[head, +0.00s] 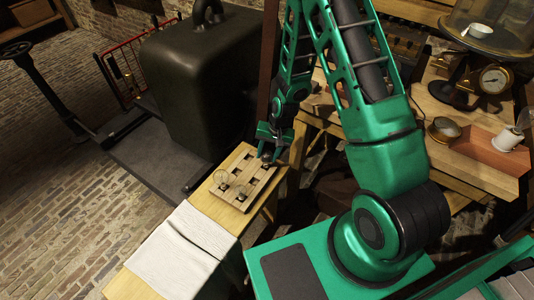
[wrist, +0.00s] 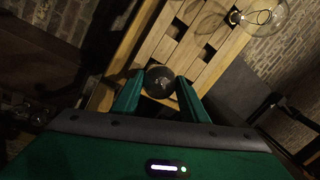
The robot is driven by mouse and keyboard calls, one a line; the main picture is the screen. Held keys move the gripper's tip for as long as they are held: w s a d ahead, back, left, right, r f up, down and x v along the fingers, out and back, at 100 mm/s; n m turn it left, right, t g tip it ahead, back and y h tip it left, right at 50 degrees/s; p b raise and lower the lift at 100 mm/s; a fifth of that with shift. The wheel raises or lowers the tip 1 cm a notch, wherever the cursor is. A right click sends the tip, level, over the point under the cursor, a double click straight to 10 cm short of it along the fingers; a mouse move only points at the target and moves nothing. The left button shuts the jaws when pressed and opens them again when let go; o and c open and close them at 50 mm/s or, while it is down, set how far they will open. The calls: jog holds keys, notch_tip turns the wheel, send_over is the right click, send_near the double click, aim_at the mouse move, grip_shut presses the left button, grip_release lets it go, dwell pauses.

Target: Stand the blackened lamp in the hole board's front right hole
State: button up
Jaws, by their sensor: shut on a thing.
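The wooden hole board (head: 246,172) lies on the narrow wooden bench, with several dark square holes; it also shows in the wrist view (wrist: 203,47). My gripper (head: 267,152) is at the board's far right end in the head view. In the wrist view my gripper (wrist: 159,88) is shut on the blackened lamp (wrist: 160,80), a dark round bulb held between the two green fingers. The lamp overlaps the board's end in that view. Its base is hidden, so I cannot tell whether it is in a hole.
A white cloth (head: 185,248) covers the bench beside the board. A large dark green case (head: 197,80) stands behind. At right, a table holds a reddish tray (head: 487,153), a white-based clear bulb (head: 508,139), a brass tin (head: 445,130) and a gauge (head: 493,79).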

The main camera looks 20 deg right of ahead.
jog(key=o, duration=1.2)
jog(key=shift+o, duration=0.2)
jog(key=s+d+r+h, duration=0.1)
jog(key=s+d+r, duration=0.15)
jog(key=r, duration=0.45)
jog(key=s+d+r, duration=0.2)
jog(key=d+r, duration=0.2)
jog(key=r, duration=0.3)
jog(key=s+d+r+h, duration=0.1)
jog(key=s+d+r, duration=0.15)
jog(key=r, duration=0.55)
jog(key=s+d+r, duration=0.4)
jog(key=s+r, duration=0.3)
jog(key=s, duration=0.5)
jog(key=s+d+r+g, duration=0.1)
jog(key=s+d+r, duration=0.3)
jog(key=s+r, duration=0.4)
jog(key=s, duration=0.4)
jog(key=shift+m, duration=0.4)
